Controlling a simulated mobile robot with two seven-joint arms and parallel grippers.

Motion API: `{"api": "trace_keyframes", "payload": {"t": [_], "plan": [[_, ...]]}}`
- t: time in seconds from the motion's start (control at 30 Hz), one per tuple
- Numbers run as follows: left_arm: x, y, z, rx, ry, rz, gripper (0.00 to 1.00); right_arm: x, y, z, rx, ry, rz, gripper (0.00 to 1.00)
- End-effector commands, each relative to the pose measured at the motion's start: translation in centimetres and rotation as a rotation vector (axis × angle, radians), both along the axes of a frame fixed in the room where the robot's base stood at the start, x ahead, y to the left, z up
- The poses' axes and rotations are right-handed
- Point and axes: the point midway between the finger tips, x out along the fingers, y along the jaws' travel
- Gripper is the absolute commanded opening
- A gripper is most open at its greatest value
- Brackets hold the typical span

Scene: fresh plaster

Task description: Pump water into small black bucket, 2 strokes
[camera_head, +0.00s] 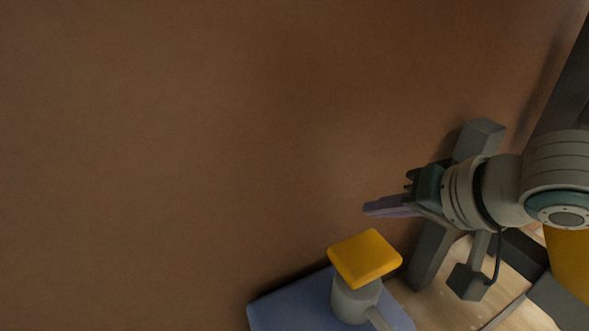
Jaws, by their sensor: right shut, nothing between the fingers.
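The pump (354,299) is a light grey cylinder with a spout-like tube at its lower right, running out of the bottom edge. A yellow square pad (364,257) sits on its top, a little tilted in the view. My right gripper (378,208) comes in from the right, its purple-grey fingers shut and empty. In the picture its fingertips lie above the yellow pad, apart from it; the depth between them is hard to judge. I cannot make out a small black bucket. My left gripper is not in view.
The pump stands on a blue slab (290,306). A dark grey post (432,256) rises behind my right wrist. A dark block (468,282) is below that wrist, over a light wooden surface (438,306). A brown plaster wall (180,140) fills the left.

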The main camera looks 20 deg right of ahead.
Motion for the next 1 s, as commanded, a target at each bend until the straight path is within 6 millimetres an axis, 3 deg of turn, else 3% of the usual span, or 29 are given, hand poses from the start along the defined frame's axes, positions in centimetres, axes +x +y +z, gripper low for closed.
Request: {"api": "trace_keyframes", "payload": {"t": [0.03, 0.27, 0.5, 1.0], "plan": [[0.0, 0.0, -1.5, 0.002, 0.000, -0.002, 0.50, 0.0, 0.0, -1.4, -0.001, 0.000, 0.001, 0.00], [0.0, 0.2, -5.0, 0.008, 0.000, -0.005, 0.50, 0.0, 0.0, -4.6, -0.001, -0.001, 0.000, 0.00], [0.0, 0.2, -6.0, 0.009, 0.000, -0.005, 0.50, 0.0, 0.0, -6.4, 0.001, 0.000, -0.001, 0.00], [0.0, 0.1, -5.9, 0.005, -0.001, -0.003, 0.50, 0.0, 0.0, -6.4, 0.000, 0.000, 0.000, 0.00]]}}
